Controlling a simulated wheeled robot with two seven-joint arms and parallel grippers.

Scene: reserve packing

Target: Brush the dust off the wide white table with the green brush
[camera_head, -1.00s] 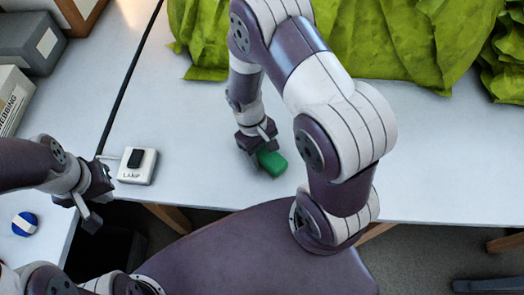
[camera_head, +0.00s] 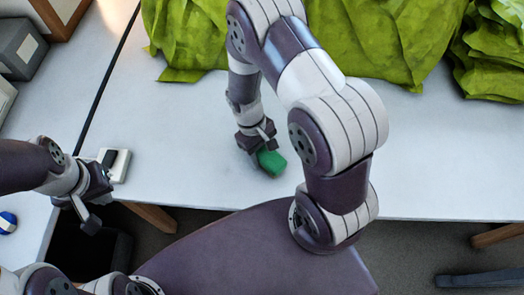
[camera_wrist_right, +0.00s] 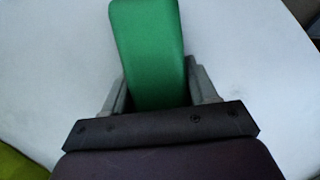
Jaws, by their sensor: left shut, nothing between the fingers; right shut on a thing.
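The green brush (camera_head: 271,163) is held in my right gripper (camera_head: 262,150), low over the wide white table (camera_head: 420,160) near its front edge. In the right wrist view the green brush (camera_wrist_right: 153,55) sticks out from between the two fingers of my right gripper (camera_wrist_right: 160,90). Its bristles are hidden, and I cannot tell if it touches the table. No dust can be made out on the table. My left gripper (camera_head: 95,215) is shut and empty in front of the table edge at the left.
Green crumpled cloth (camera_head: 300,40) covers the back of the table. A white switch box (camera_head: 116,165) sits by my left gripper. A dark gap or cable (camera_head: 105,85) runs along the table's left. Grey boxes (camera_head: 20,45) stand at far left. The table's right side is clear.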

